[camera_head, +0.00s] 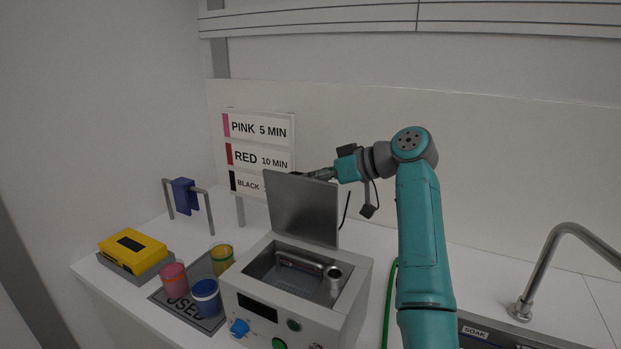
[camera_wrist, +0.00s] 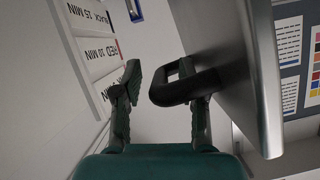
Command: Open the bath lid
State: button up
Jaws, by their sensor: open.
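The bath (camera_head: 340,318) is a pale box with an open metal basin. Its grey lid (camera_head: 303,208) stands nearly upright at the basin's back edge, leaving the inside uncovered. In the wrist view the lid (camera_wrist: 235,65) fills the right side, with a black loop handle (camera_wrist: 190,88) on its face. My gripper (camera_head: 318,174) is at the lid's top edge in the head view, partly hidden behind it. In the wrist view my gripper (camera_wrist: 163,98) is open; the handle is by the right finger and partly overlaps it. I cannot tell whether they touch.
Pink (camera_head: 174,280), blue (camera_head: 206,297) and yellow-green (camera_head: 221,257) jars stand on a dark mat left of the bath. A yellow box (camera_head: 132,250) is farther left. A metal rack (camera_head: 298,262) is in the basin. A tap (camera_head: 540,275) is at right.

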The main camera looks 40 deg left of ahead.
jog(key=v, duration=1.2)
jog(key=shift+s, duration=0.1)
dwell(0.4)
